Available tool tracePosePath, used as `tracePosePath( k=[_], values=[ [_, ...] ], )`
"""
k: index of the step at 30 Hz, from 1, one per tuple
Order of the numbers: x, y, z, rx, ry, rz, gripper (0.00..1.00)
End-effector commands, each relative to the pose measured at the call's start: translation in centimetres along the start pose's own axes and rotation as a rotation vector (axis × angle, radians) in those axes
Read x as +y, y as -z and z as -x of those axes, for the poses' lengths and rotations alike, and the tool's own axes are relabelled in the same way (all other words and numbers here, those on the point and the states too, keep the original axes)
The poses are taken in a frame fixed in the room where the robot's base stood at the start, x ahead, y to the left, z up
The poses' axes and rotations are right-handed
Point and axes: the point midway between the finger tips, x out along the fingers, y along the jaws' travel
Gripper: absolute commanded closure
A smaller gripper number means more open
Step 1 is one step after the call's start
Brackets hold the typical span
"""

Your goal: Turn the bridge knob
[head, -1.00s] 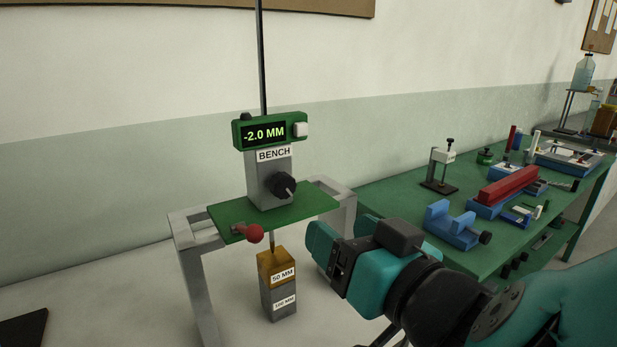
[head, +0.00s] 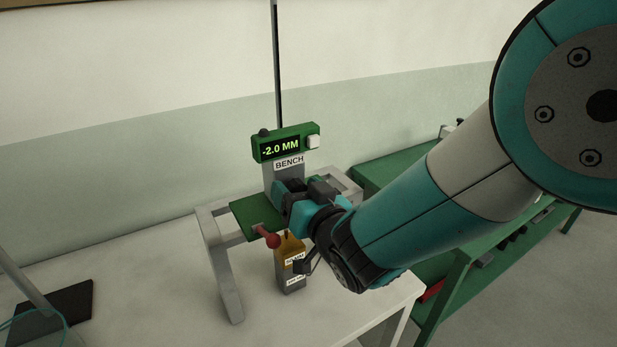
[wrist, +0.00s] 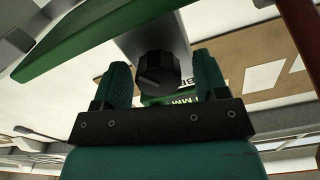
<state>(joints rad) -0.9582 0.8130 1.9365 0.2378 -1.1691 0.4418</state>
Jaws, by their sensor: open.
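The bridge knob (wrist: 157,70) is a black ribbed knob on the grey upright of the height gauge. In the wrist view it lies between and beyond the two teal fingers of my gripper (wrist: 165,82), which are open. I see no contact with it. In the head view my gripper (head: 282,194) is at the upright and hides the knob. The green display (head: 285,145) reads -2.0 MM above the BENCH label (head: 289,162). The upright stands on a green plate (head: 250,212) over a grey bridge frame (head: 222,255).
A red ball-ended lever (head: 272,240) sticks out at the plate's front. Below the plate stands a gold and grey block stack (head: 289,250), partly hidden by my wrist. A green bench (head: 395,165) stands behind on the right. A dark mat (head: 62,308) lies on the white table at left.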

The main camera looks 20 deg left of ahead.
Motion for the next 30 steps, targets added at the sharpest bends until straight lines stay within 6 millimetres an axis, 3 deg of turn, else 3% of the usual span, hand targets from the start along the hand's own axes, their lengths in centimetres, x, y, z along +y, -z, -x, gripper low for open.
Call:
tracePosePath(
  k=[8,14,23,30],
  values=[
    [0.06,-0.04,-0.09,0.0,-0.001,0.0,0.36],
    [0.06,-0.02,-0.08,0.0,-0.001,0.0,0.82],
    [0.03,-0.07,-0.07,0.001,0.0,0.02,0.83],
    [0.03,-0.26,-0.08,0.001,0.0,0.13,0.83]
  ],
)
